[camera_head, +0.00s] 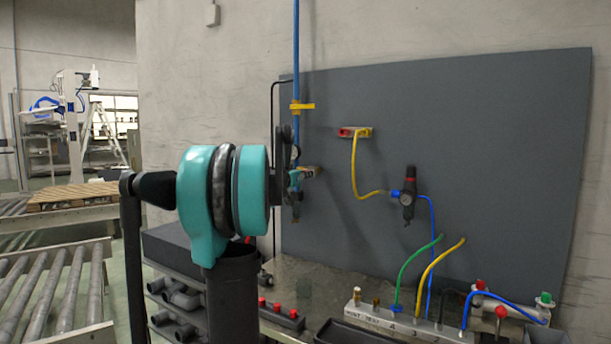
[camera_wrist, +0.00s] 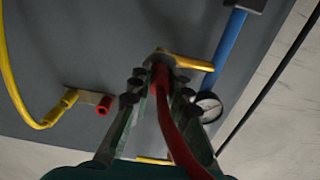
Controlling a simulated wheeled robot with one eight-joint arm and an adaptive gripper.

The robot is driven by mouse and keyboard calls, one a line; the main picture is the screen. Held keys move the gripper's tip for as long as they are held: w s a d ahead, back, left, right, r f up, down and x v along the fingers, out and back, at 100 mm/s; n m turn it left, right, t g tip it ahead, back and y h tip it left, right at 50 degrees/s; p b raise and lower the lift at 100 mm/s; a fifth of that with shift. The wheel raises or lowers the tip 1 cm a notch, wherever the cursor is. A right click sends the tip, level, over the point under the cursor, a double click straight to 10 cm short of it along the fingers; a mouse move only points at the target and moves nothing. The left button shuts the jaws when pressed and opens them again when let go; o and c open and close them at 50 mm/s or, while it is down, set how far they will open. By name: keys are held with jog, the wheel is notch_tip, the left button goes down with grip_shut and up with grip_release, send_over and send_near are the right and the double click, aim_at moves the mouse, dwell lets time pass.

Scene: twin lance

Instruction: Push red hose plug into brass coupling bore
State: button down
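In the wrist view, my gripper (camera_wrist: 160,82) has its fingers close on both sides of the red hose (camera_wrist: 174,135), near its front end. The red plug end lies between the fingertips and is partly hidden by them. A dark round fitting (camera_wrist: 160,55) is right at the tip, joined to a brass-yellow arm (camera_wrist: 196,64) reaching to the blue pipe. The bore is not visible, and I cannot tell how far the plug is inside it. In the head view, my gripper (camera_head: 293,182) is mostly hidden behind my arm, beside the tan-coloured fitting (camera_head: 312,170) on the panel.
A pressure gauge (camera_wrist: 208,106) sits close to the right finger. The blue pipe (camera_wrist: 228,38) runs down the grey panel (camera_head: 480,110). A yellow hose with a red-ended bracket (camera_head: 350,132) is to the right. A bench below holds a manifold (camera_head: 405,322) with hoses.

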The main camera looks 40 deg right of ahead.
jog(key=c, duration=1.7)
grip_release()
jog(key=shift+o, duration=0.4)
jog(key=o, duration=0.5)
jog(key=shift+a, duration=0.1)
jog(key=v, duration=1.1)
jog(key=shift+s+a, duration=0.2)
jog(key=shift+a, duration=0.15)
